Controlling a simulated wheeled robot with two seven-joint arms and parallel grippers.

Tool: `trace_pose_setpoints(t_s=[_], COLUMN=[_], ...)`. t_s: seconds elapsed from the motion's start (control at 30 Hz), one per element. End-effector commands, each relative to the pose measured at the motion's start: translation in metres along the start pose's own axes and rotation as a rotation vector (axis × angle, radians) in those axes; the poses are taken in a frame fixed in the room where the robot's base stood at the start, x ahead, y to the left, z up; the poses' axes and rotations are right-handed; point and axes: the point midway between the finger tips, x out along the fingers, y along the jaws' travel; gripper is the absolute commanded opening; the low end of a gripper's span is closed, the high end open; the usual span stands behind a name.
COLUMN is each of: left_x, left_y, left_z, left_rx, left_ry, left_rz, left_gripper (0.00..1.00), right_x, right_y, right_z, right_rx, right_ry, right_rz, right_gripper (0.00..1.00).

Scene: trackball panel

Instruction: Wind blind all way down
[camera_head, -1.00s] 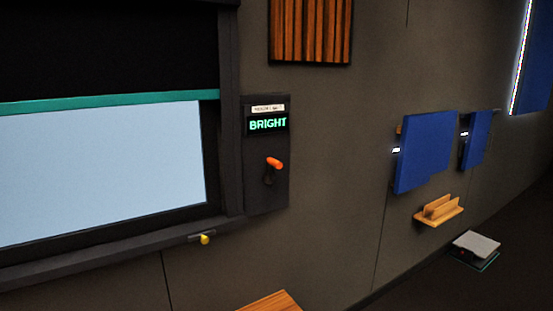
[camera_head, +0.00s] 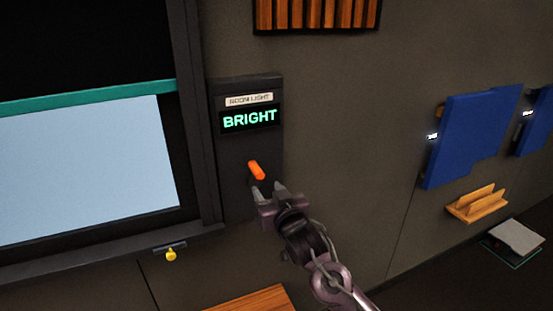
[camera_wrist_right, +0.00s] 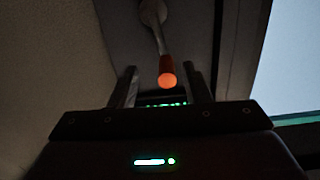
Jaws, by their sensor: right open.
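The blind (camera_head: 90,50) is a black sheet with a teal bottom bar (camera_head: 90,97). It covers the upper part of the window, and pale blue glass (camera_head: 85,170) shows below. A dark panel (camera_head: 232,152) right of the window carries a ROOM LIGHT label and a green BRIGHT display (camera_head: 249,119). An orange crank knob (camera_head: 257,170) sticks out below the display. My right gripper (camera_head: 270,189) is open, just below the knob in the head view. In the right wrist view the orange knob (camera_wrist_right: 167,76) lies between the open fingers, apart from both. My left gripper is not in view.
A yellow knob (camera_head: 171,255) sits under the window sill. A wooden surface (camera_head: 250,299) is at the bottom. Blue panels (camera_head: 470,135), a wooden wall holder (camera_head: 477,204) and a grey-topped box (camera_head: 516,238) are at the right. The wall between is bare.

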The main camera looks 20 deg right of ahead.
Motion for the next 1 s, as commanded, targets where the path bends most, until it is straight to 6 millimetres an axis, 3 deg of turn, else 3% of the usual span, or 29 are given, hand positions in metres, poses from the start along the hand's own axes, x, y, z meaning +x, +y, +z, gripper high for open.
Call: trace_pose_setpoints(t_s=[0.07, 0.2, 0.6, 1.0], left_x=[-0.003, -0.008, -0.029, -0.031], left_y=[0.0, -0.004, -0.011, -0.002], left_z=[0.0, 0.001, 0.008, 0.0], left_rx=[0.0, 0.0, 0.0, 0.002], left_ry=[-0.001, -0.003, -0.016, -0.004], left_rz=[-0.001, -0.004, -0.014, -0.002], left_gripper=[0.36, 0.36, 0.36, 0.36], right_x=[-0.003, 0.005, 0.061, 0.073], right_y=[-0.004, -0.005, -0.005, -0.005], right_z=[-0.018, -0.024, -0.025, -0.023], right_rx=[0.007, 0.01, 0.009, 0.009], right_ry=[0.025, 0.033, 0.031, 0.031], right_rz=[-0.008, -0.009, -0.008, -0.009], right_gripper=[0.43, 0.43, 0.43, 0.43])
